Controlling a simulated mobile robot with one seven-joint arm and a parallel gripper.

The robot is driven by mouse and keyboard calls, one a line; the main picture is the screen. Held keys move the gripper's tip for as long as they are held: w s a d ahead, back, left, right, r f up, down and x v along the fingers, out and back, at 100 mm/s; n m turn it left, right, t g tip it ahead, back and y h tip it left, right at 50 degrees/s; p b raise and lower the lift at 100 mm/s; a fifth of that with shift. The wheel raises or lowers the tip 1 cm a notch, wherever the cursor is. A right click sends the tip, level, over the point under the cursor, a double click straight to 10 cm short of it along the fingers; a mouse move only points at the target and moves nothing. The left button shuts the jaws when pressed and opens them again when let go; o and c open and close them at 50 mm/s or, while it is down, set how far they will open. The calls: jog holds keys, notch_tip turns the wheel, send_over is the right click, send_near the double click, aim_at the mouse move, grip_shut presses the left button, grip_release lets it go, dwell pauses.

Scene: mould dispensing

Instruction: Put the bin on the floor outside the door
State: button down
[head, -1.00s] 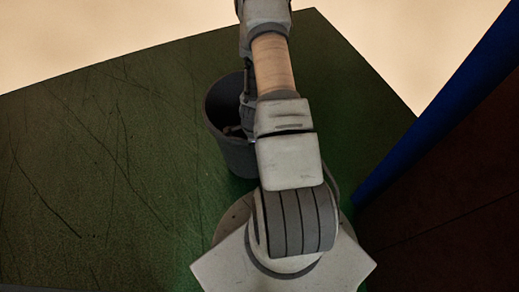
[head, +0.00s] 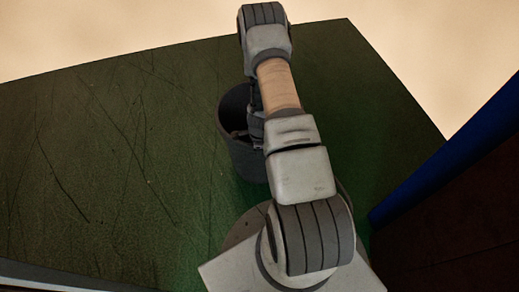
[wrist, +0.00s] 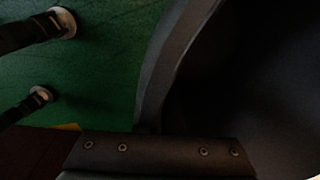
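The bin (head: 247,160) is a dark grey, open-topped round bin, upright in the middle of the head view, partly hidden behind my arm. My gripper (head: 256,128) is at its rim, largely covered by my arm. In the wrist view the bin's curved rim and dark inside (wrist: 245,90) fill the right side. The rim runs down to a dark bolted gripper part (wrist: 160,155). My gripper appears shut on the bin's rim, though the fingertips are not clearly seen. I cannot tell whether the bin touches the floor. No door is clearly identifiable.
The scratched green floor (head: 110,160) is bare to the left and beyond the bin, ending at a pale area (head: 150,30). A blue edge (head: 450,150) with a dark red panel (head: 450,230) stands close on the right. A grey strip (head: 60,280) crosses the lower left corner.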

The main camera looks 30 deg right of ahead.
jog(key=shift+w+d+r, duration=0.15)
jog(key=shift+w, duration=0.05)
jog(key=c, duration=1.5)
grip_release()
jog(key=shift+s+f, duration=0.15)
jog(key=shift+f, duration=0.05)
jog(key=o, duration=0.5)
jog(key=shift+c, duration=0.2)
jog(key=shift+r, duration=0.15)
